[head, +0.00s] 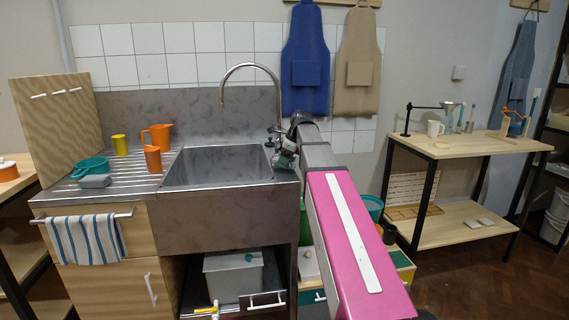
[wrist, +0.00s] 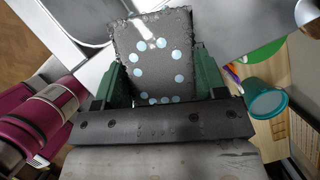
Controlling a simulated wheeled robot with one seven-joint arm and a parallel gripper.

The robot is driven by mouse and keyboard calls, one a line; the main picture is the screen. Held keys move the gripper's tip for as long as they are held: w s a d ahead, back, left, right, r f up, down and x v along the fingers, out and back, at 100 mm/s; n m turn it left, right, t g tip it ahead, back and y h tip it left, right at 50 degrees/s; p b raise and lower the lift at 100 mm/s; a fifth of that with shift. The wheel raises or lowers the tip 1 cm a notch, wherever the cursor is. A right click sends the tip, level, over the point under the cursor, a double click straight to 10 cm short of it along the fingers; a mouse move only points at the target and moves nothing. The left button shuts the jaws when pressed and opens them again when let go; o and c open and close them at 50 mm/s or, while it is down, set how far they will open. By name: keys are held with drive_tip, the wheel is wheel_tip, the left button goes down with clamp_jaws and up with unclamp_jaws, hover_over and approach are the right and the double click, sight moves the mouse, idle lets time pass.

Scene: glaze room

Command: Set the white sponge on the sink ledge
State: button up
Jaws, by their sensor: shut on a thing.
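My gripper (wrist: 155,75) has green fingers and is shut on a rough-edged, dark grey slab (wrist: 160,50) with a ring of pale dots. It looks like a sponge, but does not look white here. In the head view my gripper (head: 283,157) is at the right end of the metal sink (head: 225,160), by its rim; the held slab is hard to make out there. The flat sink ledge runs around the basin, and my arm hides part of its right side. A grey block (head: 95,181) lies on the ribbed drainboard at the left.
The drainboard (head: 130,172) holds a teal pan (head: 91,166), orange cup (head: 153,159), orange jug (head: 158,136) and yellow cup (head: 119,144). A curved faucet (head: 250,66) rises behind the basin. A wooden table (head: 465,145) stands at the right. The basin looks empty.

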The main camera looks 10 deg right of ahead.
drive_tip(key=shift+f, duration=0.55)
drive_tip(key=shift+f, duration=0.1)
drive_tip(key=o, duration=0.9)
drive_tip(key=shift+c, duration=0.2)
drive_tip(key=v, duration=1.2)
